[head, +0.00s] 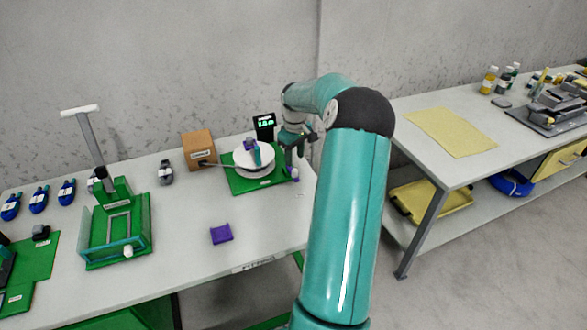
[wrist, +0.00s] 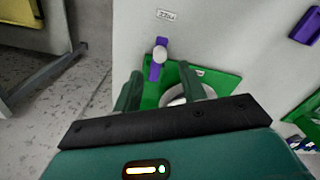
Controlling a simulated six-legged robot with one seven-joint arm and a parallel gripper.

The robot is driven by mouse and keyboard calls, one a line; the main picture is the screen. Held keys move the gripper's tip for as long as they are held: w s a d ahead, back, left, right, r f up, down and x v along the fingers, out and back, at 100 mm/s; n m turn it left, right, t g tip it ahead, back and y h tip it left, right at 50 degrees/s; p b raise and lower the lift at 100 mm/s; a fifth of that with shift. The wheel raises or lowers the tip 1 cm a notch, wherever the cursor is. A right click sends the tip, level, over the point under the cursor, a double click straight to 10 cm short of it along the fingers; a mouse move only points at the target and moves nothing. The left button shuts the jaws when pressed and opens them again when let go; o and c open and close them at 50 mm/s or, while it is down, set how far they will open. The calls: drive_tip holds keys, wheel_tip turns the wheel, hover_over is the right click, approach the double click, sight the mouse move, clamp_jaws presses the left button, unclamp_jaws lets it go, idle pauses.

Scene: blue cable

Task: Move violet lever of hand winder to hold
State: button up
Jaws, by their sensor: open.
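The hand winder has a white round drum (head: 254,158) on a green base plate (head: 240,184) at the right end of the left bench. Its violet lever (wrist: 155,71) with a pale round knob stands at the plate's edge in the wrist view. In the head view the knob (head: 294,172) shows just below my gripper (head: 294,158). In the wrist view my gripper (wrist: 160,75) is open and empty, with the lever between the two green fingertips in the picture. I cannot tell whether they touch it. The drum is partly hidden behind the right finger.
A small display (head: 265,125) and a brown box (head: 198,148) stand behind and left of the winder. A violet block (head: 221,234) lies in front. A green fixture (head: 117,228) stands to the left. The bench between fixture and winder is mostly clear. A second bench (head: 450,175) stands right.

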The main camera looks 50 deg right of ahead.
sight(295, 170)
wheel_tip(295, 170, down, 6)
drive_tip(key=shift+r, duration=0.1)
clamp_jaws()
